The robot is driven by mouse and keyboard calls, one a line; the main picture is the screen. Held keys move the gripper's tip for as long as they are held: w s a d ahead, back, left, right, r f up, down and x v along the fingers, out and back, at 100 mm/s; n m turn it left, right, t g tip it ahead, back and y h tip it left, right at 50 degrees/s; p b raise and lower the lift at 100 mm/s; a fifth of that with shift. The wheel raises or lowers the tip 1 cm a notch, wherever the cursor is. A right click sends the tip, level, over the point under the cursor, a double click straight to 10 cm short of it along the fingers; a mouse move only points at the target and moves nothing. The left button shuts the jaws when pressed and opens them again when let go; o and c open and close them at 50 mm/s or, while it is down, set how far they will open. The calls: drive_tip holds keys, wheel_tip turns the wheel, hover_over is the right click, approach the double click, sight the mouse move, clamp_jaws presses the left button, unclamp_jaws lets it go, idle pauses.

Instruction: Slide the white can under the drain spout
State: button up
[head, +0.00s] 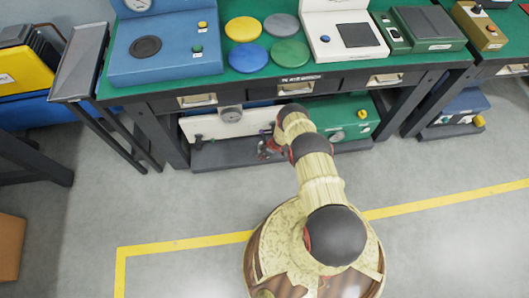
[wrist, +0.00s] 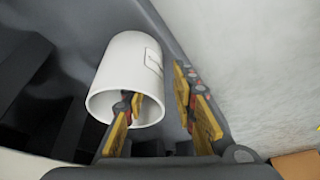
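The white can (wrist: 130,62) is in the wrist view, its open mouth facing my wrist camera, over a dark grey surface. I cannot make it out in the head view. My gripper (wrist: 156,92) is open, with yellow-padded fingers. The left fingertip overlaps the can's mouth and appears to be inside it. The right finger is outside, to the right of the can, with a gap between them. In the head view my gripper (head: 268,148) is small and partly hidden by my arm, low at the bench's lower shelf. I cannot identify the drain spout in either view.
The green-topped bench above carries a blue device (head: 165,55), coloured discs and a white device. Bench legs flank the shelf. Floor in front is clear.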

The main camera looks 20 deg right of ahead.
drive_tip(key=v, duration=1.1)
drive_tip(key=shift+s+r, duration=0.2)
drive_tip(key=shift+r, duration=0.15)
drive_tip(key=shift+d, duration=0.1)
